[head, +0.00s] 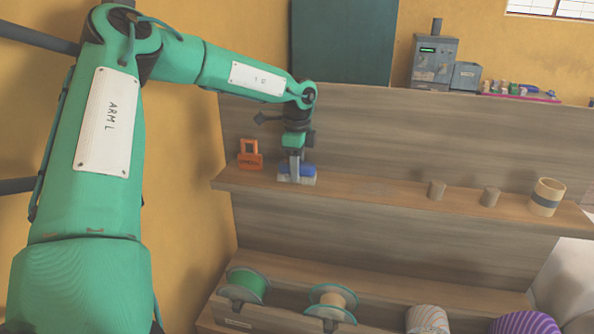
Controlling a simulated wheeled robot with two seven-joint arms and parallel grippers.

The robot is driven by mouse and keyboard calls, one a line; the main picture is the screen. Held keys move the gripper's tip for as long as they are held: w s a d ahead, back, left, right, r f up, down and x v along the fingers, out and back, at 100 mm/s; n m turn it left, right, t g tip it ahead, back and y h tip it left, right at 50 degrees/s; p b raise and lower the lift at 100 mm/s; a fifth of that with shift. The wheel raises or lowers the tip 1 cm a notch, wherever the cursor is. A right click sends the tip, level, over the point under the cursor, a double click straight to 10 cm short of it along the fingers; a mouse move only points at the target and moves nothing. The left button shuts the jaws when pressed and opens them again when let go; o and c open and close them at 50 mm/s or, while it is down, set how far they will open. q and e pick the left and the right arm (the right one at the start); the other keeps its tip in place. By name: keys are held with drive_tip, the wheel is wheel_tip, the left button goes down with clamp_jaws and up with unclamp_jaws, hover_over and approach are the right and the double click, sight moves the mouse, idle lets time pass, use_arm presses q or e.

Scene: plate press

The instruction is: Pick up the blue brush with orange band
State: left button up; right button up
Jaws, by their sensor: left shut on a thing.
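The brush (308,170) shows as a small blue body above a pale grey base, on the upper wooden shelf left of the middle in the head view. No orange band is clear on it; the fingers cover part of it. My left gripper (295,168) reaches down from above and is shut on the brush, which is at the shelf surface. I cannot tell whether it touches the shelf. My right gripper is not in view.
An orange block-like item (249,161) stands just left of the brush. Spools (247,286) lie below. The shelf between the brush and cylinders is clear.

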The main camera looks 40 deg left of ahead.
use_arm(q)
drive_tip(key=shift+r, duration=0.2)
drive_tip(key=shift+w+r, duration=0.1)
drive_tip(key=shift+r, duration=0.15)
wheel_tip(320, 180, up, 8)
drive_tip(key=b, duration=0.3)
drive_tip(key=shift+f, duration=0.15)
wheel_tip(320, 180, up, 12)
drive_tip(key=b, duration=0.2)
drive_tip(key=shift+f, duration=0.25)
